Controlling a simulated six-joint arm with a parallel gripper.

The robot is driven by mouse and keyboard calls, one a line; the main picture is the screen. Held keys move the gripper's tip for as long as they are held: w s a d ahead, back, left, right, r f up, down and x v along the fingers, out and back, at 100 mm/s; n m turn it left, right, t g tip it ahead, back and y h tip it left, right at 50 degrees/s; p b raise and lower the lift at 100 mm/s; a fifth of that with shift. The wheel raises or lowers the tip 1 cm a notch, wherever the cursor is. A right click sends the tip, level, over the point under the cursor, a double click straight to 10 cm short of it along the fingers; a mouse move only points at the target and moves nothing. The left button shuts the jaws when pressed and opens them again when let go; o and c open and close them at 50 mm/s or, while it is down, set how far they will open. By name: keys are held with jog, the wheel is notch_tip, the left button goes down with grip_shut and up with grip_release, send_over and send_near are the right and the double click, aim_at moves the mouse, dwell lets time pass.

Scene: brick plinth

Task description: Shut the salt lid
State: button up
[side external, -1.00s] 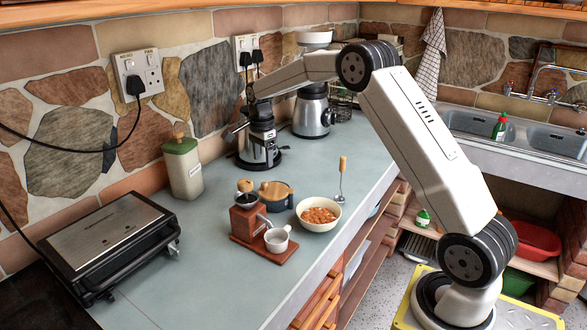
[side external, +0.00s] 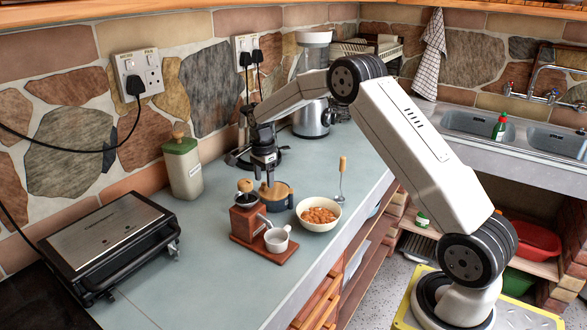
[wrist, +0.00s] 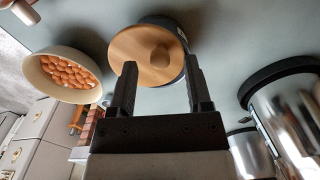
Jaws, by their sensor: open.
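The salt pot (side external: 275,204) is a dark round pot standing on the counter behind the small grinder, with a round wooden lid (side external: 284,188) at its top. In the wrist view the lid (wrist: 138,68), with a round knob, sits off to the left of the dark pot (wrist: 166,22), whose rim shows at the upper right; I cannot tell how much of the mouth it covers. My gripper (side external: 267,180) points down just above the pot. In the wrist view my gripper (wrist: 160,68) is open and empty, its fingertips spread at the lid's near edge.
A grinder on a wooden base (side external: 284,250) with a white cup (side external: 277,240) stands in front. A bowl of beans (side external: 318,216) is at the right, with a wooden-handled utensil (side external: 342,175) behind. A canister (side external: 183,168) stands left, and metal appliances (side external: 311,120) stand behind.

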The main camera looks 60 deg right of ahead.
jog(key=shift+f, duration=0.5)
grip_shut()
dwell(1.2)
